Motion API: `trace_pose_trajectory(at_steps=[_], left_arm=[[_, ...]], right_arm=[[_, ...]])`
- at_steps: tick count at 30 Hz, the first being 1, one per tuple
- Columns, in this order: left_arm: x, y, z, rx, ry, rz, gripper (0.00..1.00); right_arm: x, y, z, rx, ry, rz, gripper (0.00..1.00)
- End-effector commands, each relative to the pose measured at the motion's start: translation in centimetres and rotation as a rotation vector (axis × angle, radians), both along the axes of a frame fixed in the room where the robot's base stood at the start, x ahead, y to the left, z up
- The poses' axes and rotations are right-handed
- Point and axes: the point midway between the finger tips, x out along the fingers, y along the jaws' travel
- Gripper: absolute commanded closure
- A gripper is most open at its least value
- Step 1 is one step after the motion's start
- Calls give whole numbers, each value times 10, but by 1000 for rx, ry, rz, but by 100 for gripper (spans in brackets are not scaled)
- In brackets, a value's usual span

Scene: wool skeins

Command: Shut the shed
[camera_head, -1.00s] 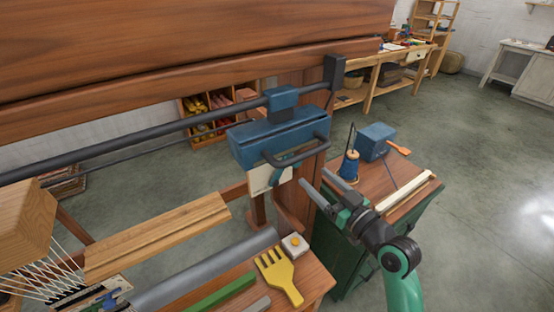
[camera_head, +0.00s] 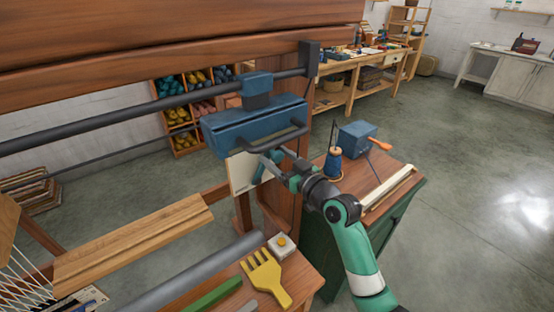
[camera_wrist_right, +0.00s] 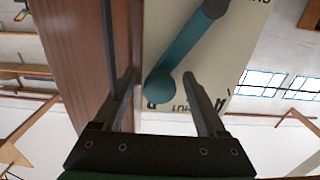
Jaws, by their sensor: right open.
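A teal lever with a round knob (camera_wrist_right: 158,87) lies over a cream plate with dark lettering (camera_wrist_right: 215,55). The lettering beside the knob is upside down and partly hidden. My right gripper (camera_wrist_right: 160,78) is open, with the knob between its fingers, nearer the left one; I cannot tell whether they touch. In the head view my right gripper (camera_head: 275,163) is at the plate (camera_head: 240,173), below the blue housing (camera_head: 255,127) on the loom's dark bar. White warp threads (camera_head: 18,268) fan out at the lower left. My left gripper is not in view.
A loom bench (camera_head: 215,280) holds a yellow comb (camera_head: 265,277), a green bar (camera_head: 215,295) and a white button box (camera_head: 282,245). A wooden-topped green cabinet (camera_head: 385,170) with a blue spool (camera_head: 333,165) stands right of the gripper. A wooden post (camera_wrist_right: 90,60) runs close beside the left finger.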

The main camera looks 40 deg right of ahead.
Motion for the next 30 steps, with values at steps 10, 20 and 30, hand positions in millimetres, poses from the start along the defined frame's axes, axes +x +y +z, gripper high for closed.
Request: trace_pose_trajectory(at_steps=[10, 20, 30], left_arm=[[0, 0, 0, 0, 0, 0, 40], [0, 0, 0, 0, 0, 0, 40], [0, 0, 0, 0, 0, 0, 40]], right_arm=[[0, 0, 0, 0, 0, 0, 60], [-1, 0, 0, 0, 0, -1, 100], [-1, -1, -1, -2, 1, -2, 100]])
